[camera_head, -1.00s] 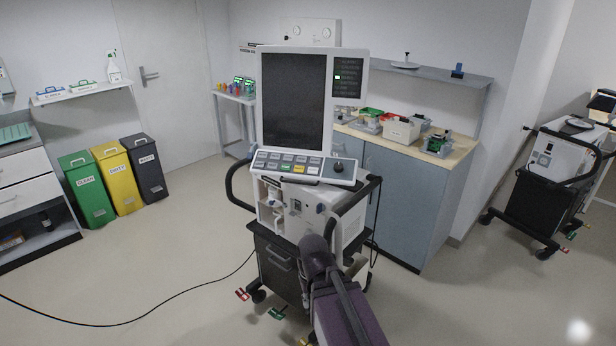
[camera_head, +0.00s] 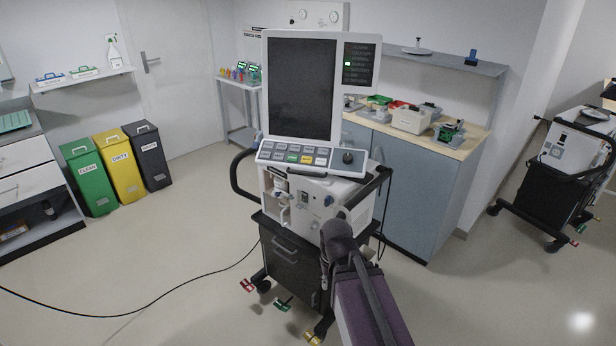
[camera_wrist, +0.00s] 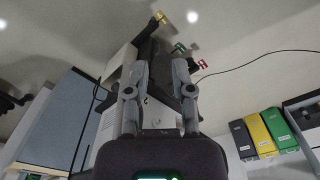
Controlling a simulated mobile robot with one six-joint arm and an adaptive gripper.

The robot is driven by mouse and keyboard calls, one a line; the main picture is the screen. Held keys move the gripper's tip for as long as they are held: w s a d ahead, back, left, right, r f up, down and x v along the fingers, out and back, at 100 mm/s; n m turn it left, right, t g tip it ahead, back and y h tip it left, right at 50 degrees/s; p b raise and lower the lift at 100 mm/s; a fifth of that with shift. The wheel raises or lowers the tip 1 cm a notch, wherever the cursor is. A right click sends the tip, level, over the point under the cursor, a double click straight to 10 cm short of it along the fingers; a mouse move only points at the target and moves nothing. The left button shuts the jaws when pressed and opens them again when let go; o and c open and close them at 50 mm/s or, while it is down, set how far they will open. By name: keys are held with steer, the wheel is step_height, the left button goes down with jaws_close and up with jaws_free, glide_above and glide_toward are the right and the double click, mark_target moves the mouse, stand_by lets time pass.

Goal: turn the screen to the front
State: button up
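The screen (camera_head: 302,88) stands upright on top of the ventilator (camera_head: 320,205) in the head view. Its dark display faces roughly toward my head camera, with a strip of lit readouts on its right. A sloped button panel (camera_head: 310,158) with a knob sits just below it. My arm comes in from the lower right in front of the cart, and my gripper's fingers cannot be made out there. In the wrist view my gripper (camera_wrist: 161,70) has its two fingers apart with nothing seen between them. The ventilator cart is behind the fingers; contact cannot be told.
Green, yellow and dark bins (camera_head: 119,168) stand at the left. A blue-grey cabinet (camera_head: 415,190) is close behind the ventilator. Another cart (camera_head: 550,180) is at the right. A black cable (camera_head: 150,312) crosses the floor. Floor at left front is otherwise clear.

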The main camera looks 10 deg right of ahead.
steer(key=w+a+f+m+t+y+b, duration=0.1)
steer(key=w+a+f+t+b, duration=0.1)
steer(key=w, duration=0.3)
steer(key=w+a+f+m+t+y+b, duration=0.1)
steer(key=w+t+b, duration=0.1)
steer(key=w, duration=0.3)
steer(key=m+t+h+b, duration=0.5)
steer(key=m+t+b, duration=1)
steer(key=m+t, duration=0.15)
glide_toward(309, 175)
steer(key=s, duration=0.3)
steer(key=shift+s+a+f+m+g, duration=0.2)
steer(key=shift+a+f+m+g, duration=0.05)
steer(key=shift+m+g, duration=0.1)
steer(key=shift+w, duration=0.1)
steer(key=p+x, duration=0.3)
steer(key=x, duration=1)
steer(key=shift+w+d, duration=0.1)
steer(key=shift+w, duration=0.2)
jaws_close()
